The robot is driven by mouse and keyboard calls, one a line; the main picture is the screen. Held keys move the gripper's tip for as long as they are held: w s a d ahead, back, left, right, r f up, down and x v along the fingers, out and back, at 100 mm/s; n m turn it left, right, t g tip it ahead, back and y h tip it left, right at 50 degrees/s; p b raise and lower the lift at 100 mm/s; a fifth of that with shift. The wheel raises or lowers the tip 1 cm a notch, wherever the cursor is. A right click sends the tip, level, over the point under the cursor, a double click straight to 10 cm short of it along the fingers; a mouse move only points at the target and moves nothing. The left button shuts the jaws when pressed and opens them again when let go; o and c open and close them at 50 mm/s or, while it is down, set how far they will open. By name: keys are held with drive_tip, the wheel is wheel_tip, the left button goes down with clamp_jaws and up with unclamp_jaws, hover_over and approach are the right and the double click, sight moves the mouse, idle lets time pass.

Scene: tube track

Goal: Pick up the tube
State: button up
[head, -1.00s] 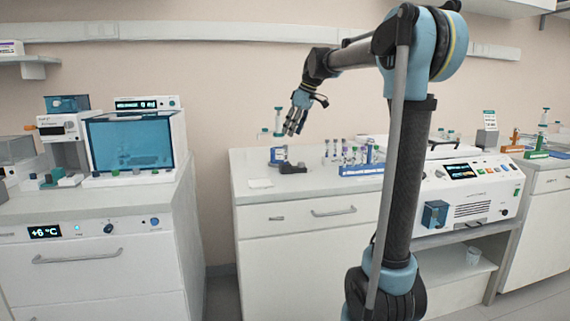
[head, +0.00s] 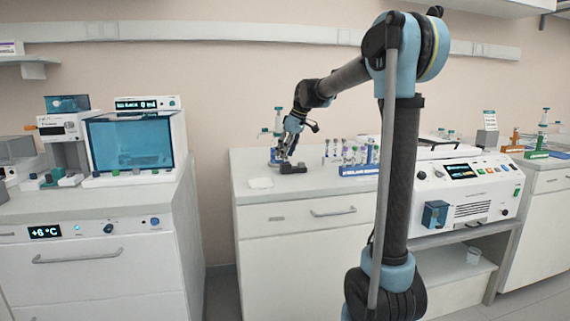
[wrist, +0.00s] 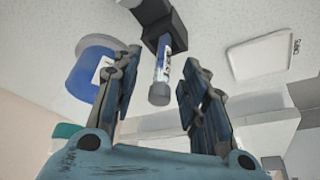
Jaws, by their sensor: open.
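My gripper (wrist: 162,62) is open, with one finger on each side of the tube and a gap visible on both sides. In the head view my gripper (head: 286,156) is low over the counter, just above a small black block (head: 294,169). The tube cannot be made out there behind the fingers.
A blue cylinder with a white label (wrist: 90,82) stands close beside one finger. A shallow white tray (head: 261,183) lies at the counter's front left. To the right is a blue rack (head: 358,171) with several tubes, then a white instrument (head: 462,195).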

drive_tip(key=c, duration=0.9)
clamp_jaws()
drive_tip(key=shift+r, duration=0.1)
wheel_tip(320, 180, up, 10)
drive_tip(key=shift+f, duration=0.1)
